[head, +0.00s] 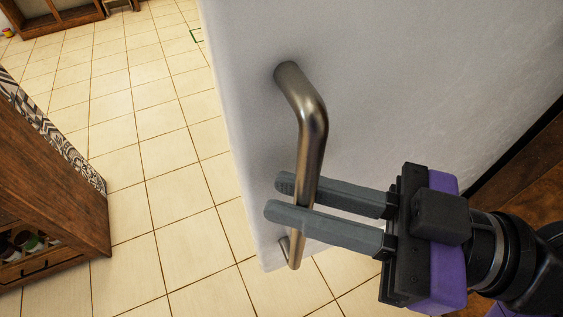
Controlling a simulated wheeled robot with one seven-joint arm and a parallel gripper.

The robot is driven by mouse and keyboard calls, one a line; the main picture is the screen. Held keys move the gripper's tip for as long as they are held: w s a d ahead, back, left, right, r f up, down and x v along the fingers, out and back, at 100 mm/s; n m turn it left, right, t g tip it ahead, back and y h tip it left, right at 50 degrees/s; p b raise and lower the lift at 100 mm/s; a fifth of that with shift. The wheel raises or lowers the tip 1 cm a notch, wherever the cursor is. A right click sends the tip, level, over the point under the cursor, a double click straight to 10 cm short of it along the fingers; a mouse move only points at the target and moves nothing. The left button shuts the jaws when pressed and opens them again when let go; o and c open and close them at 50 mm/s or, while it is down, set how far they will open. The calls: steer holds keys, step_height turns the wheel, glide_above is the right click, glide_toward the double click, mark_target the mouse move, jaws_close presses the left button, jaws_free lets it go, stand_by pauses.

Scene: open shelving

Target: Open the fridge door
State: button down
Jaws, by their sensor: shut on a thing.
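The fridge door (390,75) is a pale grey-white panel filling the upper middle and right of the head view. A bent metal bar handle (312,130) stands out from it near its left edge. My gripper (275,198) comes in from the right, with its grey fingers on either side of the handle's lower part, shut on it. The lower finger hides a short stretch of the bar. The handle's lower end shows below the fingers.
A wooden cabinet (50,170) with a patterned top edge stands at the left. A wooden shelf unit (55,15) is at the far upper left. Open tiled floor (150,150) lies between the cabinet and the door. A dark edge and brown wood (520,180) show at the right.

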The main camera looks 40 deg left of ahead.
steer(key=shift+s+d, duration=0.25)
steer(key=shift+d, duration=0.4)
steer(key=shift+s+d, duration=0.2)
steer(key=shift+d, duration=0.45)
steer(key=c, duration=1.6)
jaws_free()
steer(key=shift+c, duration=0.2)
steer(key=v, duration=0.8)
steer(key=shift+a, duration=0.1)
